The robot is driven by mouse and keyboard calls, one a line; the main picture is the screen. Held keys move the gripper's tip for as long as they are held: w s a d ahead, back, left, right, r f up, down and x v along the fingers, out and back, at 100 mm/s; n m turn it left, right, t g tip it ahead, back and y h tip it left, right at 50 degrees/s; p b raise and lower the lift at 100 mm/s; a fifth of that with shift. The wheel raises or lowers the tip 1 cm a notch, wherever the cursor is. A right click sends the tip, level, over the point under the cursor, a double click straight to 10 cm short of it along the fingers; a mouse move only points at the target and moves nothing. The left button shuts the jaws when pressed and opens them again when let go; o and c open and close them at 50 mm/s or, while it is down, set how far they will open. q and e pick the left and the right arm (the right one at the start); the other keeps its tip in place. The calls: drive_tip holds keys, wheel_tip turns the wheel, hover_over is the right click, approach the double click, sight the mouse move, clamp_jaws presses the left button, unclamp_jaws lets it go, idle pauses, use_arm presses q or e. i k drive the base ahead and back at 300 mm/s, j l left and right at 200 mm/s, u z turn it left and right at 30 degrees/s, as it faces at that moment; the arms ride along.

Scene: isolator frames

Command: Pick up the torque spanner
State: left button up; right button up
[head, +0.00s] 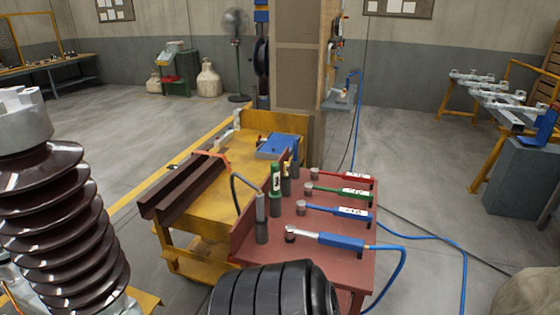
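Several long-handled tools lie side by side on a red-topped cart (275,250) at the lower middle of the head view. One has a red handle (346,177), one a green handle (338,193), and one a blue handle (337,213); each carries a white label and has a grey round head at its left end. Nearest lies a silver and blue tool (328,239) with a blue hose at its right end. I cannot tell which of them is the torque spanner. Neither of my grippers is in view.
A black ribbed cylinder (275,292) hides the cart's near edge. Upright tools, one a green bottle-like one (276,185), stand at the cart's left. A yellow bench (215,200) adjoins it. A brown ribbed insulator (60,220) fills the left. Blue hose crosses the floor at right.

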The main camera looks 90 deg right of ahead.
sight(301, 205)
drive_tip(key=z, duration=3.2)
